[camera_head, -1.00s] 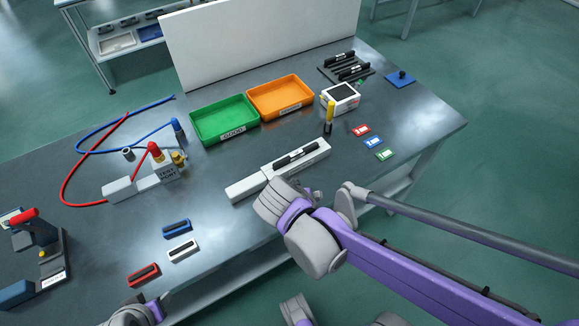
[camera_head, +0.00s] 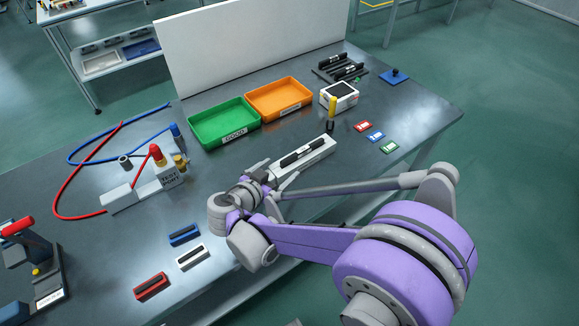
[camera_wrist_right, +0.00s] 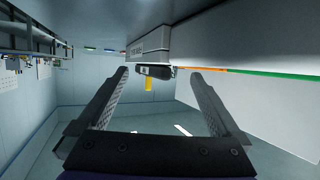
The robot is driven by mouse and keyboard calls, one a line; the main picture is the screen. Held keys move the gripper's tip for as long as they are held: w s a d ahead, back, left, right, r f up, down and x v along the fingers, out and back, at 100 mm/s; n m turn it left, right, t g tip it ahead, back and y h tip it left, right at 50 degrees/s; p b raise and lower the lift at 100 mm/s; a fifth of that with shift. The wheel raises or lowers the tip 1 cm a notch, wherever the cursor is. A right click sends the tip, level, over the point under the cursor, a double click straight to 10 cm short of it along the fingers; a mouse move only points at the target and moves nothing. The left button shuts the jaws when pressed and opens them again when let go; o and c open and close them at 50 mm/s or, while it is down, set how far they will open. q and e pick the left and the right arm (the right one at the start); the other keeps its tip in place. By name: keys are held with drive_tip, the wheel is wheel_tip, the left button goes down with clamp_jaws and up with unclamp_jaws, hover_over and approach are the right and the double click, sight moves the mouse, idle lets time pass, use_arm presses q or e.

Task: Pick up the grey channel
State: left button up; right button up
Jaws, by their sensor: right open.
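The long light-grey channel (camera_head: 316,160) lies on the bench in front of the trays, with a black part (camera_head: 303,152) along its top. My right gripper (camera_head: 278,178) is open at the channel's near left end, and my wrist hides part of that end. I cannot tell whether a finger touches the channel. My left gripper is not in view.
Behind the channel are a green tray (camera_head: 202,142), an orange tray (camera_head: 259,112) and a white box (camera_head: 342,103). A yellow-handled tool (camera_head: 331,112) stands beside it. Blue, white and red slotted blocks lie front left. A test port (camera_head: 170,181) with cables stands left.

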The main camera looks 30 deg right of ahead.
sight(286, 165)
drive_tip(key=x, duration=0.5)
drive_tip(key=shift+s, duration=0.1)
drive_tip(key=shift+a, duration=0.1)
clamp_jaws()
